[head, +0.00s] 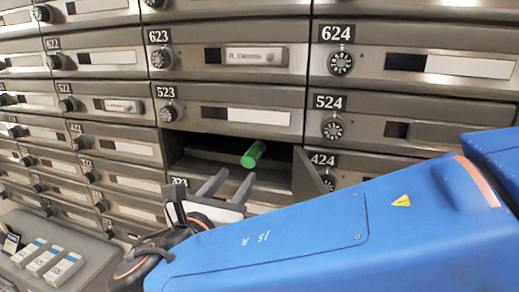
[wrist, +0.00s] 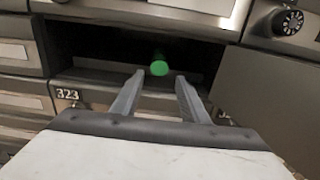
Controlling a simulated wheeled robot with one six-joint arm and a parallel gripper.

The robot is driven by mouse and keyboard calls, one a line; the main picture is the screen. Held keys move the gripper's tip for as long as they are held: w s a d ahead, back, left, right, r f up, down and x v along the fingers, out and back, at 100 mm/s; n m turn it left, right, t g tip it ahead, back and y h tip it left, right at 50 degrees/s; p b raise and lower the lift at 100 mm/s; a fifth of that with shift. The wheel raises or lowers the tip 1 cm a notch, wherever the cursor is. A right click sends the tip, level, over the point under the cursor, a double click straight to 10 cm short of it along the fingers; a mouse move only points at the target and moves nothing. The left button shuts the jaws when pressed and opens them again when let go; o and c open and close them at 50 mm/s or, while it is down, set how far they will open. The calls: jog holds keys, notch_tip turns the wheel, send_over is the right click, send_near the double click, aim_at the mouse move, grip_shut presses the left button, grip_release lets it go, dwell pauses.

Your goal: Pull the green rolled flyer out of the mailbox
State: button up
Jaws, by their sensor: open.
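The green rolled flyer (head: 253,155) lies in an open mailbox (head: 205,160) below box 523, its near end pointing out toward me. In the wrist view the flyer (wrist: 159,68) shows as a green round end inside the dark opening, ahead of my fingers and a little above the gap between them. My gripper (head: 228,184) is in front of the opening, with its two fingers apart and nothing between them. In the wrist view my gripper (wrist: 158,86) points straight toward the flyer, apart from it.
The open mailbox door (head: 307,175) stands out at the right of the opening; it also fills the right side of the wrist view (wrist: 265,105). Closed mailboxes with dials surround it. A grey surface with white labelled items (head: 48,258) is at lower left.

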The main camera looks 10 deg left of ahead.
aim_at(248, 160)
jog(key=shift+w+d, duration=0.15)
jog(key=shift+w, duration=2.2)
jog(key=shift+w+d, duration=0.15)
jog(key=shift+w, duration=2.15)
jog(key=c, duration=0.9)
jog(key=shift+o, duration=0.2)
jog(key=shift+r, duration=0.25)
jog(key=s+a, duration=0.1)
jog(key=s, duration=1.9)
jog(key=shift+a, duration=0.25)
